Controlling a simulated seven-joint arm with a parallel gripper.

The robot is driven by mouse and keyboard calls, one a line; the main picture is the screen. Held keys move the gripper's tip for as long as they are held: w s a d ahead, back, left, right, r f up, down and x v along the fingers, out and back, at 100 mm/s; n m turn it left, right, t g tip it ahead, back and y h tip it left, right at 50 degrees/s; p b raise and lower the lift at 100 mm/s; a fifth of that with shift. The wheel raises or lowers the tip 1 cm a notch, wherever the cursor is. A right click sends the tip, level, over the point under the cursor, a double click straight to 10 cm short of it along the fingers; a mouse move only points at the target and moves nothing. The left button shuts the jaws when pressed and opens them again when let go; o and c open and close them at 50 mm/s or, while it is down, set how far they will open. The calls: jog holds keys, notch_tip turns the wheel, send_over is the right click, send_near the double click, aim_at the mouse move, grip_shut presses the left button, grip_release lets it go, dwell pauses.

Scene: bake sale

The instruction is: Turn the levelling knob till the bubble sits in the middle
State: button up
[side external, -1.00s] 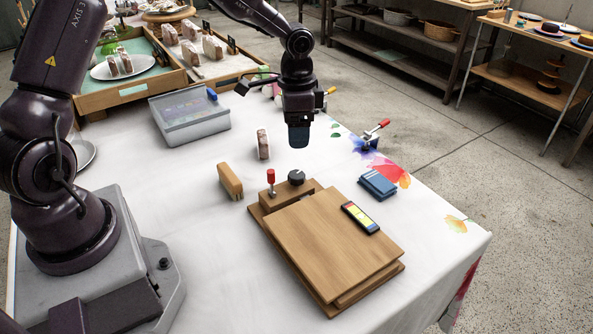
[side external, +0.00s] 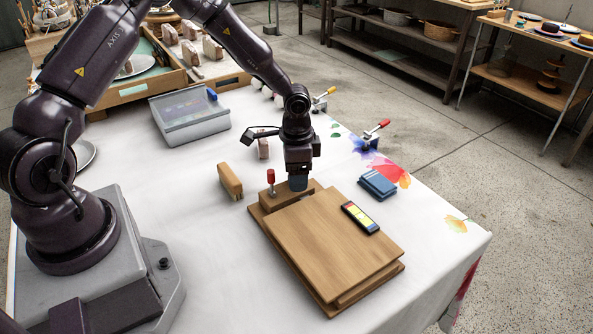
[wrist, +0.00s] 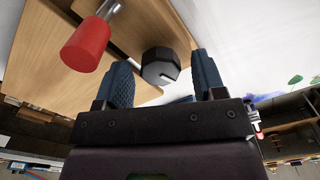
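The dark levelling knob (wrist: 158,66), faceted with a pale line on top, shows in the wrist view between my two blue fingers. My gripper (side external: 298,184) is open over the knob's place on the wooden block, with gaps between fingers and knob. The tilting wooden board (side external: 325,245) lies in front of the block. On its right edge lies a dark level (side external: 360,218) with yellow, red and blue areas; I cannot make out a bubble.
A red-handled clamp (side external: 271,183) stands on the block just left of my gripper; its red end (wrist: 86,44) is near my fingers. A wooden brush (side external: 230,181) and blue cloths (side external: 378,185) lie either side. The near left tablecloth (side external: 215,265) is clear.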

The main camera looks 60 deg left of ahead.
jog(key=c, duration=0.8)
jog(key=shift+m, duration=0.3)
jog(key=o, duration=0.9)
notch_tip(320, 180, up, 13)
